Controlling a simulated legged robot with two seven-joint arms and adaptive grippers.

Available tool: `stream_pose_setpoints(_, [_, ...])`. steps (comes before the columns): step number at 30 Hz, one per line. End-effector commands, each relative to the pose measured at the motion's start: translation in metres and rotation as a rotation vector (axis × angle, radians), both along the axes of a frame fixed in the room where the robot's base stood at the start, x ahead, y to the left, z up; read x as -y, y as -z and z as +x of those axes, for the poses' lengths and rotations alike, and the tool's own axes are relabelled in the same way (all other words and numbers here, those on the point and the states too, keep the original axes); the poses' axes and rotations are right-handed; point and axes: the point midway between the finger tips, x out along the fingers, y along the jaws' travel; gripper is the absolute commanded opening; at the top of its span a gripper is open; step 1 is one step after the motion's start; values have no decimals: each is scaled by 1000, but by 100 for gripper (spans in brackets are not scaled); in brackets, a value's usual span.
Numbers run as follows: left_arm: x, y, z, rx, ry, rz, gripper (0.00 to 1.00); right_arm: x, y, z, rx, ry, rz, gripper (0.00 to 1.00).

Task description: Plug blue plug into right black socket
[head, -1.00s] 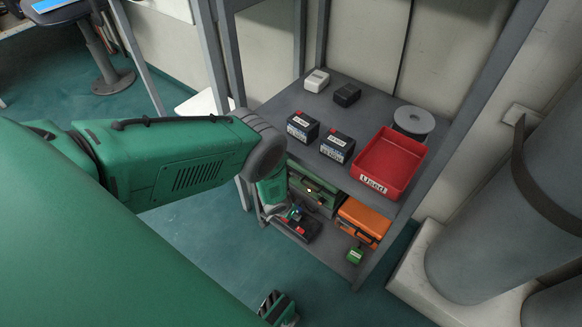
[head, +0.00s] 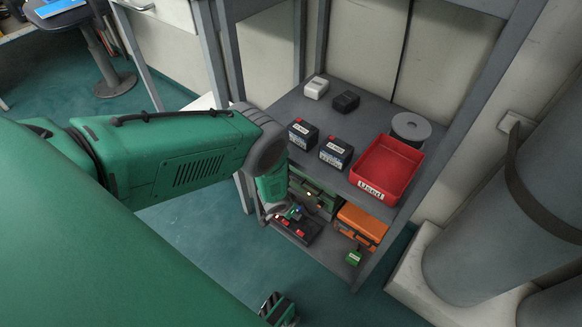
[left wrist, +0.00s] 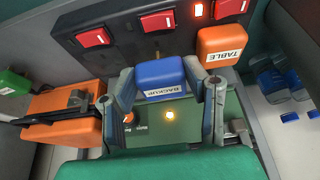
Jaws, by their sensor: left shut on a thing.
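My left gripper (left wrist: 170,88) is shut on the blue plug (left wrist: 161,72), labelled BACKUP, with one finger on each side. The plug is close to a black socket strip (left wrist: 125,20) with red switches; I cannot tell whether it touches or enters a socket. An orange plug (left wrist: 222,44), labelled TABLE, sits at the strip to the right. In the head view the left gripper (head: 286,213) reaches down to the strip (head: 299,230) on the lower shelf. What seems to be my right gripper (head: 277,308) shows at the bottom edge; its opening is unclear.
A green case (head: 313,197) and an orange case (head: 361,224) stand on the lower shelf, with a small green block (head: 353,258) in front. The upper shelf holds a red bin (head: 385,170), batteries (head: 336,152) and a grey reel (head: 410,127). Shelf posts flank the space.

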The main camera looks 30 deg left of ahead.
Motion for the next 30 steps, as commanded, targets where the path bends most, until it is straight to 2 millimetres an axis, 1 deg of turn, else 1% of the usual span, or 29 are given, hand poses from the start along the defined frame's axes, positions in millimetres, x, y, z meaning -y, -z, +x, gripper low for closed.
stream_pose_setpoints(4, [0,-5,0,1,-1,0,1,0,-4,0,0,0,0,63])
stream_pose_setpoints(13, [1,-5,0,1,-1,0,1,0,-3,0,0,0,0,63])
stream_pose_setpoints(14, [3,-5,1,1,0,-2,1,0,-3,0,0,0,0,63])
stream_pose_setpoints(16, [15,-6,1,2,4,-6,1,0,0,0,0,0,0,63])
stream_pose_setpoints(17, [22,-7,1,0,5,-8,1,0,2,0,0,0,0,63])
stream_pose_setpoints(18, [33,-8,0,-1,6,-10,1,0,4,0,0,0,0,63])
stream_pose_setpoints(22, [59,-14,-2,-2,7,-9,1,0,10,0,0,0,0,63])
stream_pose_setpoints(25, [68,-16,-4,-2,5,-5,1,0,13,0,0,0,0,63])
stream_pose_setpoints(30, [68,-10,-4,-2,4,-5,1,0,18,0,0,0,0,63])
